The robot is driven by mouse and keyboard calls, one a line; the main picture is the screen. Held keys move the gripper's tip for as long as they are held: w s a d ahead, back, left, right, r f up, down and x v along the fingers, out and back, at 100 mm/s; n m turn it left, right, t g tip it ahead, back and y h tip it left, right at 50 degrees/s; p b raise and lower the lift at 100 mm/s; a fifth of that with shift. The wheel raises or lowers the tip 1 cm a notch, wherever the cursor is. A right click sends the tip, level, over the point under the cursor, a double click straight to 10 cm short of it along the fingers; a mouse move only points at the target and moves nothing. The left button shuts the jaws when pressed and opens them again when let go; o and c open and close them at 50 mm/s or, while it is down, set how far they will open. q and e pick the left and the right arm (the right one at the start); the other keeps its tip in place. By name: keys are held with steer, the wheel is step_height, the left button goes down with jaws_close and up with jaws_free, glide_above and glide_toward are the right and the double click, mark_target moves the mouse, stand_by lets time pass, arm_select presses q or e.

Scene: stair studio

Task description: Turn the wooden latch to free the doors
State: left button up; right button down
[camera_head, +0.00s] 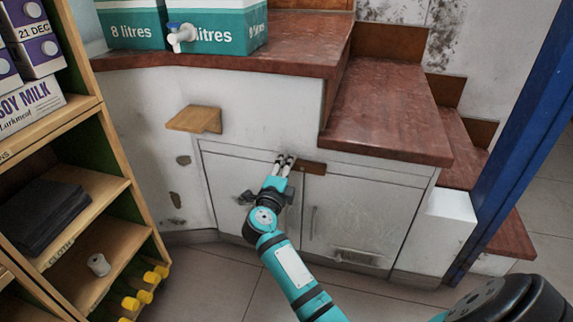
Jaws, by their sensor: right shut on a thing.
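The wooden latch (312,168) is a small dark brown bar at the top of the seam between two pale cupboard doors. It lies nearly level, its right part over the top of the right door (360,215). My right gripper (284,162) is at the latch's left end, its fingers shut on it. The gripper and forearm hide part of the left door (222,185) and the seam. Both doors look closed. My left gripper is not in view.
Red-brown steps (385,110) rise above and right of the cupboard. A small wooden bracket (195,119) juts from the wall at left. A wooden shelf unit (110,185) stands at left, a blue post (515,150) at right. Tiled floor is clear before the doors.

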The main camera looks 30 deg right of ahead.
steer(key=c, duration=1)
jaws_free()
steer(key=shift+c, duration=0.2)
steer(key=v, duration=0.7)
steer(key=shift+s+a, duration=0.15)
steer(key=shift+a, duration=0.05)
